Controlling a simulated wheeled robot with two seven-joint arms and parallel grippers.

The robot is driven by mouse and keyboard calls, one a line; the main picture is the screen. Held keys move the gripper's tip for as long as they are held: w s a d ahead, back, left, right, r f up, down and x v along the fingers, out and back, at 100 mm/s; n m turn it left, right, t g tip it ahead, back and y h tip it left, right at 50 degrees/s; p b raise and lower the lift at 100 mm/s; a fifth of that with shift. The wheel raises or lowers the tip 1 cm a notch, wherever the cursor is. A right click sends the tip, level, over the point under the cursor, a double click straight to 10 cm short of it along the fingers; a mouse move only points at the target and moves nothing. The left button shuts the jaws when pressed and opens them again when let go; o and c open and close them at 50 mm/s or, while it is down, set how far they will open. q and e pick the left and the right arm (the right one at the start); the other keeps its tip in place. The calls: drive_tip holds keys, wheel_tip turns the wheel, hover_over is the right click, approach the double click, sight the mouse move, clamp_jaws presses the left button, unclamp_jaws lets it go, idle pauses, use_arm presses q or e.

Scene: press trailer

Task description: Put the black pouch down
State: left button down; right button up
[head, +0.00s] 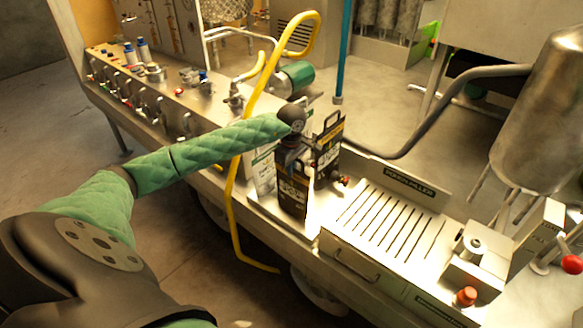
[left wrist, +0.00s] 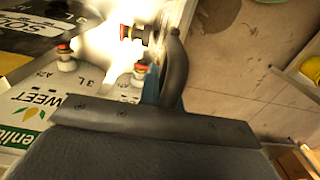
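A black pouch (head: 293,190) with pale lettering stands upright near the trailer's front edge in the head view. A second black pouch (head: 328,150) with a handle cut-out stands just behind it to the right. My left gripper (head: 291,152) is directly above the front black pouch, covering part of its top. One dark curved finger (left wrist: 174,72) shows in the left wrist view; whether the gripper is shut on the pouch cannot be told. Part of a black printed pouch (left wrist: 40,28) shows at the upper left there. My right gripper is not in view.
A white pouch (head: 263,172) stands left of the front black pouch. A slotted drain tray (head: 390,218) lies to the right. A yellow hose (head: 241,145) hangs over the front edge. Red-capped taps (left wrist: 66,55) show in the left wrist view.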

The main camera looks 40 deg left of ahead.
use_arm(q)
drive_tip(key=shift+f, duration=0.3)
drive_tip(key=shift+f, duration=0.1)
drive_tip(key=c, duration=1.6)
unclamp_jaws()
